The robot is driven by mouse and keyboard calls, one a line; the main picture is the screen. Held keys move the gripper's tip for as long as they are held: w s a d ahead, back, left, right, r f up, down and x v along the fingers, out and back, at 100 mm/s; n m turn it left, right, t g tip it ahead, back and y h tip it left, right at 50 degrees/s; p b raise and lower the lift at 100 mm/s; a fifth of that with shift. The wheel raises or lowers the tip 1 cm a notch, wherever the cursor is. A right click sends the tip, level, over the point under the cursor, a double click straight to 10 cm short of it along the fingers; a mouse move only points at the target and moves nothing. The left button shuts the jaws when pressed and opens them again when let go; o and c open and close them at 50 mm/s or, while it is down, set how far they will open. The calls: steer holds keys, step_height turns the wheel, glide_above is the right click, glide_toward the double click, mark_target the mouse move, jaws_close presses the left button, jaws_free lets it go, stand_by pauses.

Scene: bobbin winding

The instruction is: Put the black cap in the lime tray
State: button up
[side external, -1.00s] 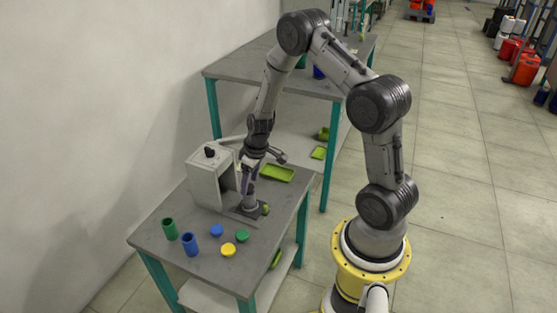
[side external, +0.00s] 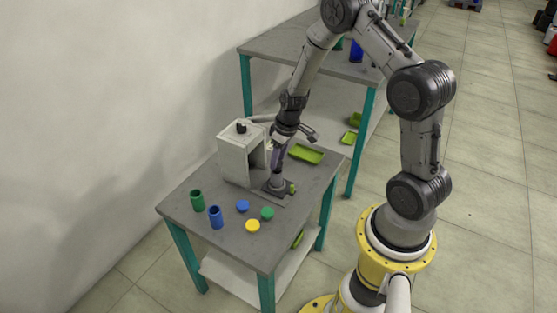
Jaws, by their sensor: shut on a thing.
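My gripper (side external: 276,174) points down at a small grey upright piece (side external: 279,184) on a dark base plate (side external: 268,195), in front of the white housing. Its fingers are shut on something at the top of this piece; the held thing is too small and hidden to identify. A lime tray (side external: 307,154) lies flat at the back right of the grey table, apart from my gripper. A black knob-like piece (side external: 241,127) sits on top of the white housing (side external: 234,160). I cannot tell whether it or the held thing is the black cap.
Green (side external: 197,201) and blue (side external: 216,217) cups stand at the table's front left. Blue (side external: 242,206), green (side external: 267,213) and yellow (side external: 253,226) discs lie nearby. A second table (side external: 300,56) stands behind. The table's front right is clear.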

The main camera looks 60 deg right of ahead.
steer(key=shift+r, duration=1.8)
step_height(320, 180, up, 18)
steer(key=s+d+m+h, duration=0.1)
steer(key=d+m, duration=0.5)
steer(key=d, duration=1.4)
steer(key=shift+s+a+f+x, duration=0.2)
steer(key=shift+s+a+x, duration=0.5)
steer(key=shift+x, duration=3.9)
steer(key=shift+s+a+f+x, duration=0.2)
steer(key=shift+s+x, duration=0.85)
steer(key=shift+x, duration=3.55)
steer(key=shift+s+a+f+x, duration=0.35)
steer(key=shift+s+x, duration=0.55)
steer(key=shift+x, duration=3.7)
steer(key=shift+a+f, duration=0.15)
steer(key=shift+f, duration=0.7)
steer(key=o, duration=1.1)
steer(key=shift+c, duration=0.2)
